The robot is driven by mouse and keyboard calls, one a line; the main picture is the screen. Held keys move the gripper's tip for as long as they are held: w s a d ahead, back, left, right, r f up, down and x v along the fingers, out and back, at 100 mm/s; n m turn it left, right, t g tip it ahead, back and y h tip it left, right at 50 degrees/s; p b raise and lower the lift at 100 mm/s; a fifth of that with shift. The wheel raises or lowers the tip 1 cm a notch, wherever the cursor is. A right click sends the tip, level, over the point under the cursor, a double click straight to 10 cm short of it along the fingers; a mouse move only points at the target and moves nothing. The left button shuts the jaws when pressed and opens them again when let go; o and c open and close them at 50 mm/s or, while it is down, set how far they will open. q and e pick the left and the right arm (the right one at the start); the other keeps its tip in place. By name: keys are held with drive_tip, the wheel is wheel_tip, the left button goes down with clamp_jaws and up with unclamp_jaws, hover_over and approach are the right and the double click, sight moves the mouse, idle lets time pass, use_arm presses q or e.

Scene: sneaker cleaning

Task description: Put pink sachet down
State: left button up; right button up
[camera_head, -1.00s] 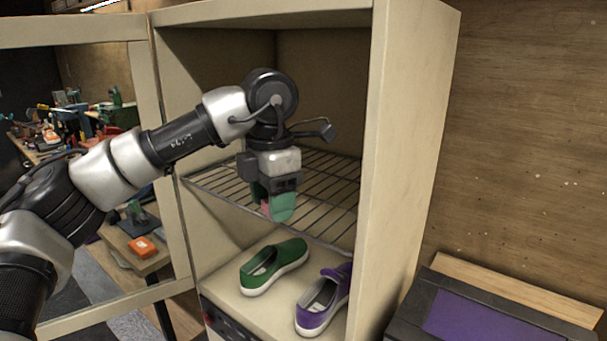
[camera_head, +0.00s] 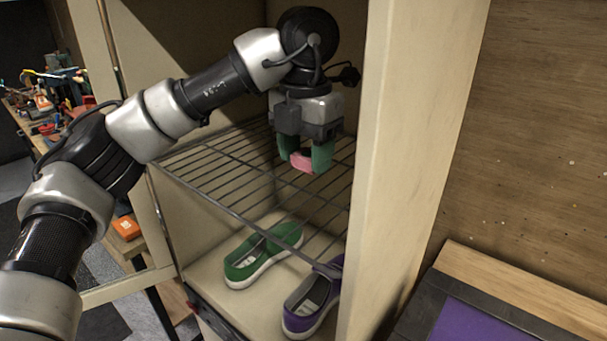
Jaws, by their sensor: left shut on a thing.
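My left gripper (camera_head: 304,160) is inside the cabinet, pointing down over the right part of the wire shelf. Its green fingers are shut on the pink sachet (camera_head: 302,162). The sachet shows between the fingertips, partly hidden by them. It is close to the wire rack (camera_head: 215,172); I cannot tell whether it touches the wires. My right gripper is not in view.
A green shoe (camera_head: 262,255) and a purple shoe (camera_head: 313,303) stand on the cabinet floor below the rack. The cabinet's right wall (camera_head: 415,150) is close to the gripper. The rack's left part is bare. A cluttered workbench (camera_head: 40,140) is at far left.

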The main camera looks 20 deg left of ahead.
sight(304, 157)
use_arm(q)
drive_tip(key=shift+s+f, duration=0.2)
drive_tip(key=shift+f, duration=0.35)
drive_tip(key=shift+s+f, duration=0.15)
drive_tip(key=shift+f, duration=0.35)
drive_tip(key=shift+w+f+p, duration=0.1)
drive_tip(key=shift+f+p, duration=0.2)
drive_tip(key=shift+f, duration=0.05)
drive_tip(key=shift+w+f, duration=0.1)
drive_tip(key=shift+f, duration=0.25)
wheel_tip(304, 157, down, 2)
drive_tip(key=shift+f+p, duration=0.15)
drive_tip(key=shift+p, duration=0.35)
drive_tip(key=shift+f, duration=0.4)
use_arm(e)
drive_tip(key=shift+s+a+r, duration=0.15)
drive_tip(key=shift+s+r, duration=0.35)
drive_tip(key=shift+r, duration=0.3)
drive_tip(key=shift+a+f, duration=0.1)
